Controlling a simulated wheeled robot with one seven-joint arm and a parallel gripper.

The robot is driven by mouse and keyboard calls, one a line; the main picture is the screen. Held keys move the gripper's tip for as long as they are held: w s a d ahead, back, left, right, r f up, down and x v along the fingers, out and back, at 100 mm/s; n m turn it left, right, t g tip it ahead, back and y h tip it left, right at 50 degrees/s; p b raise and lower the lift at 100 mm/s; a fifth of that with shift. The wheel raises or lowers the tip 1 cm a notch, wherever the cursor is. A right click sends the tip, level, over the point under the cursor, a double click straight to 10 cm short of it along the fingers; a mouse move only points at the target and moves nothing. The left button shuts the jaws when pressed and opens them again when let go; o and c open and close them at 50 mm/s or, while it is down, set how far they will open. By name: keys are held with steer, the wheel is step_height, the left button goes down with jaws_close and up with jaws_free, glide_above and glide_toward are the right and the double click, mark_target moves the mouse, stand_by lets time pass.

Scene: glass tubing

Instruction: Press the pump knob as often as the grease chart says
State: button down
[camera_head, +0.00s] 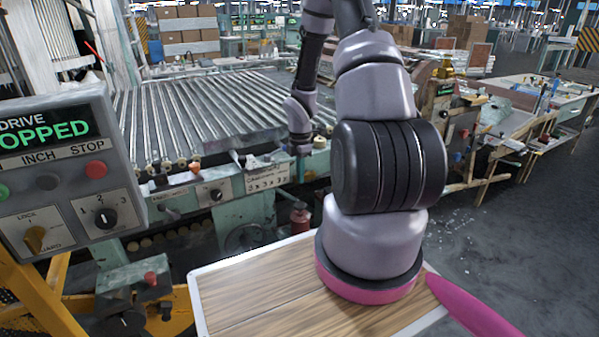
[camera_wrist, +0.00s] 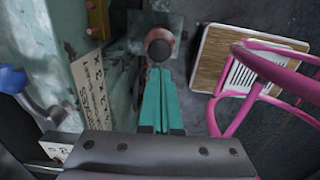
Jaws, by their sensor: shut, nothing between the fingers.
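The pump knob (camera_wrist: 160,44) is a round grey knob with a reddish rim, at the top middle of the wrist view. In the head view the red pump (camera_head: 300,216) stands low beside the green machine frame. My gripper (camera_wrist: 159,72) has teal fingers, shut together and empty. Their tips point at the knob and end just short of it in the picture; I cannot tell whether they touch. The grease chart (camera_head: 267,181) is a pale card on the machine's front, also at left in the wrist view (camera_wrist: 92,88). Its small writing is not surely legible.
A control box (camera_head: 60,170) with a lit "STOPPED" display stands at left. The roller bed (camera_head: 220,110) lies behind the machine front. A blue-ended lever (camera_wrist: 14,80) is left of my gripper. A pink chair (camera_wrist: 262,75) and a wooden board (camera_wrist: 213,55) are at right.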

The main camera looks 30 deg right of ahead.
mark_target(300, 205)
step_height(300, 205, down, 10)
steer(key=shift+r, duration=0.2)
stand_by(0.3)
